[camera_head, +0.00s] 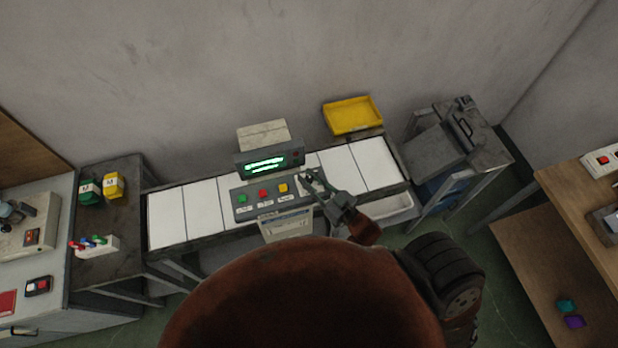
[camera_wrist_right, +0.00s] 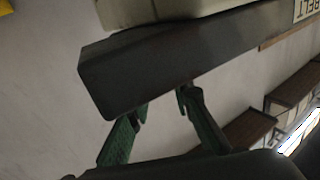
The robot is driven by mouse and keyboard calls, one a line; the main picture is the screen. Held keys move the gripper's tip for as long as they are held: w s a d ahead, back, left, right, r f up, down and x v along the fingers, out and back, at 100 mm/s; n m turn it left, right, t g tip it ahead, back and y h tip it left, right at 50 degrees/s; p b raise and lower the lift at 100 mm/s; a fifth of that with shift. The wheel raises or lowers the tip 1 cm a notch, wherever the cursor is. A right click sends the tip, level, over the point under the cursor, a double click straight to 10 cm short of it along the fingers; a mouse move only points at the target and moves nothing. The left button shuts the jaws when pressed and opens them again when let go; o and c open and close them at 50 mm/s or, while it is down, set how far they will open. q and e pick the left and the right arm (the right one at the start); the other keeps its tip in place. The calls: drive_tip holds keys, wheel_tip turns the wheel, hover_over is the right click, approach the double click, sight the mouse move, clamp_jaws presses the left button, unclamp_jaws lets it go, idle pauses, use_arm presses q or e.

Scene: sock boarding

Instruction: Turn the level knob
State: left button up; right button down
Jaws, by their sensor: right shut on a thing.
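A dark control panel (camera_head: 240,212) with a green, a red and a yellow button lies on the white-topped bench, below a box with a lit green display (camera_head: 268,162). My right gripper (camera_head: 308,181) reaches in from the right to the panel's right end, beside the yellow button, and is shut on the level knob. The fingers and wrist cover the knob, so its setting cannot be read. In the right wrist view my green fingers (camera_wrist_right: 162,105) stand apart, with their tips at the edge of a dark box (camera_wrist_right: 160,70). My left gripper is out of view.
A yellow tray (camera_head: 353,117) stands at the back of the bench. A grey machine (camera_head: 462,130) is on a table to the right. Green and yellow containers (camera_head: 113,185) are on the left table. White bench panels (camera_head: 375,163) beside my gripper are clear.

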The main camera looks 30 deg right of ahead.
drive_tip(key=c, duration=1.7)
unclamp_jaws()
drive_tip(key=v, duration=1.2)
drive_tip(key=shift+f, duration=0.15)
